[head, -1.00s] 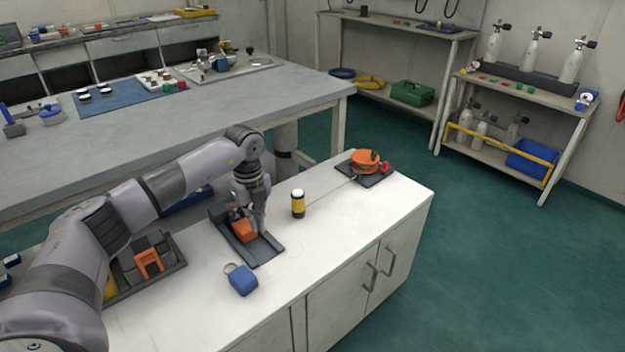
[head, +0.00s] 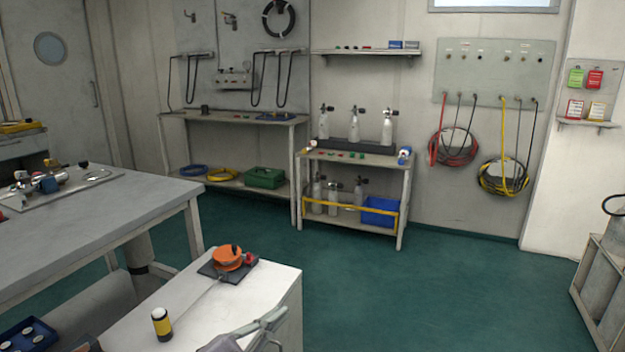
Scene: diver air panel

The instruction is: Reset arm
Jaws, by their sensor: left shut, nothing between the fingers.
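My left gripper (head: 270,324) shows at the bottom edge, over the front right part of the white cabinet top (head: 210,300). Only its grey end is in view. It is shut with nothing held, and most of the left arm is cut off below. A small yellow and black bottle with a white cap (head: 161,325) stands upright on the cabinet top, left of the gripper and apart from it. An orange reel (head: 228,259) sits on a dark plate at the cabinet's far end. My right gripper is out of view.
A grey workbench (head: 90,225) stands at left. A shelf cart (head: 350,160) with white cylinders and a blue bin (head: 380,211) stands at the back wall. Hoses (head: 503,177) hang at right. A cylinder rack (head: 603,275) is at the right edge. The green floor between is clear.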

